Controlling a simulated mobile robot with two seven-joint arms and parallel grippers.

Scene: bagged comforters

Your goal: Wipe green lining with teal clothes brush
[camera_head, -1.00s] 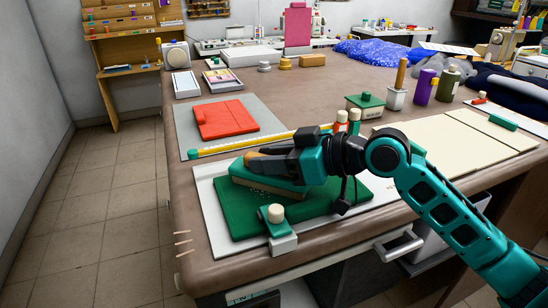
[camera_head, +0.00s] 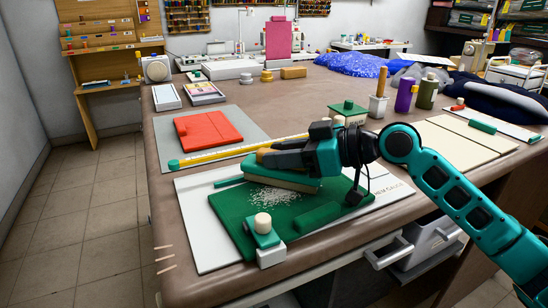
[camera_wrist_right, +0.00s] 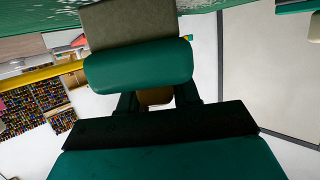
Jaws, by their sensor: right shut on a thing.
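The green lining (camera_head: 230,215) lies flat on a white board (camera_head: 190,205) at the table's front. Pale specks (camera_head: 278,196) are scattered on its middle. My right gripper (camera_head: 268,158) is shut on the teal clothes brush (camera_head: 262,172), over the lining's far edge. The brush's pale bristle side faces down; I cannot tell whether it touches the cloth. In the right wrist view the brush (camera_wrist_right: 138,65) sits across the fingertips, its bristle block (camera_wrist_right: 128,22) toward the green cloth. The arm hides part of the lining's right side. My left gripper is not in view.
A teal and white clamp-like piece with a cream knob (camera_head: 264,232) stands on the lining's near edge. A yellow ruler (camera_head: 215,154) lies behind the board. A red folded cloth (camera_head: 207,131) lies on a grey mat. Cream panels (camera_head: 460,140) lie at right.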

